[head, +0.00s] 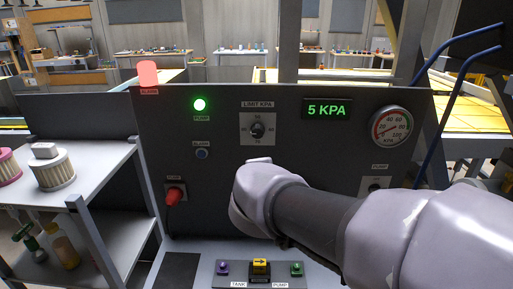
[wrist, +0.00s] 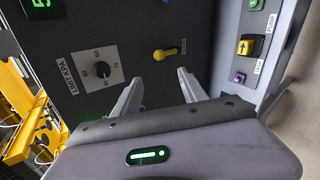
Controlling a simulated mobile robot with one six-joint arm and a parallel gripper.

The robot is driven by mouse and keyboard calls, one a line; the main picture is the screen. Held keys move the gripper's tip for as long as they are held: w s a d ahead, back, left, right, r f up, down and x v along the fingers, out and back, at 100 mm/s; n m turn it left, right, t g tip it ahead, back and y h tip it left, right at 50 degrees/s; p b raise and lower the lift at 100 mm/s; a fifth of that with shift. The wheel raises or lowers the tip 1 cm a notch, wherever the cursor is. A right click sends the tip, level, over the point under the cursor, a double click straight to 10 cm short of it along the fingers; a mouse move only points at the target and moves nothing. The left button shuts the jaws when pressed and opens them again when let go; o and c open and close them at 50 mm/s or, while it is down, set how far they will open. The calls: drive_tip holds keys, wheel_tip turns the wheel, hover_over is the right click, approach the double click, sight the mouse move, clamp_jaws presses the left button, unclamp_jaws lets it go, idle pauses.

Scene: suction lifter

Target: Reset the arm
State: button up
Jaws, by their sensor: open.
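My arm reaches in from the right in the head view and ends in front of the middle of the dark control panel (head: 220,130). My wrist hides the gripper there. In the wrist view my gripper (wrist: 160,76) is open and empty, with its two fingers apart and pointing at the panel. A yellow lever (wrist: 166,53) on the panel shows just beyond the fingertips, seemingly apart from them. The limit dial (head: 257,130) is above my wrist; it also shows in the wrist view (wrist: 101,70).
The panel has a lit green pump lamp (head: 200,104), a 5 KPA display (head: 327,110), a gauge (head: 391,126) and a red handle (head: 174,194). A yellow switch (head: 260,267) sits between purple (head: 222,268) and green (head: 296,269) buttons below. A shelf with filters (head: 52,168) stands left.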

drive_tip(key=s+d+f+m+g+h, duration=0.2)
drive_tip(key=s+d+f+m+g, duration=0.1)
drive_tip(key=s+d+m, duration=0.95)
drive_tip(key=s+a+f+m+g+y, duration=0.1)
drive_tip(key=s+a+m+y, duration=0.1)
drive_tip(key=s+m, duration=0.3)
drive_tip(key=s+a+f+m+g+y, duration=0.1)
drive_tip(key=s+a+f+m+y, duration=0.1)
drive_tip(key=s+m, duration=0.4)
drive_tip(key=shift+s+f, duration=0.25)
drive_tip(key=shift+s, duration=0.65)
drive_tip(key=shift+a, duration=0.1)
